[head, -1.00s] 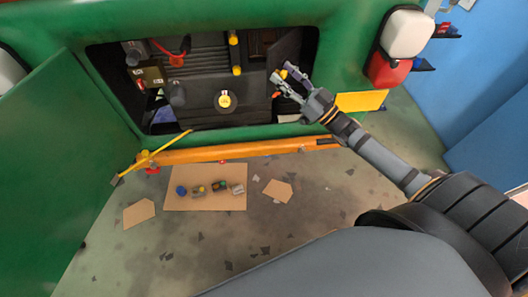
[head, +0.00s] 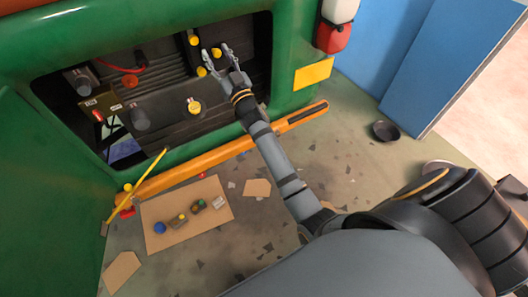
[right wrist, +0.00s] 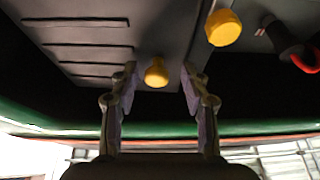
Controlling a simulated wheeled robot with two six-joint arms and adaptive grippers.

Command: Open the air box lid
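The engine bay holds dark ribbed boxes and panels with yellow knobs. A dark slotted panel (right wrist: 85,45) in the right wrist view looks like the air box lid, though I cannot be sure. My right gripper (head: 217,54) reaches into the bay from below in the head view, its fingers apart. A yellow knob (right wrist: 157,73) shows between the open fingertips in the right wrist view, with gaps on both sides. Another yellow knob (right wrist: 224,28) is farther up and right there. My left gripper is not in view.
A green body frame (head: 290,60) surrounds the bay, with an orange bumper (head: 210,158) below. A cardboard sheet (head: 165,235) with small parts lies on the floor. White and red containers (head: 332,36) hang at the right. A dark bowl (head: 385,131) stands on the floor.

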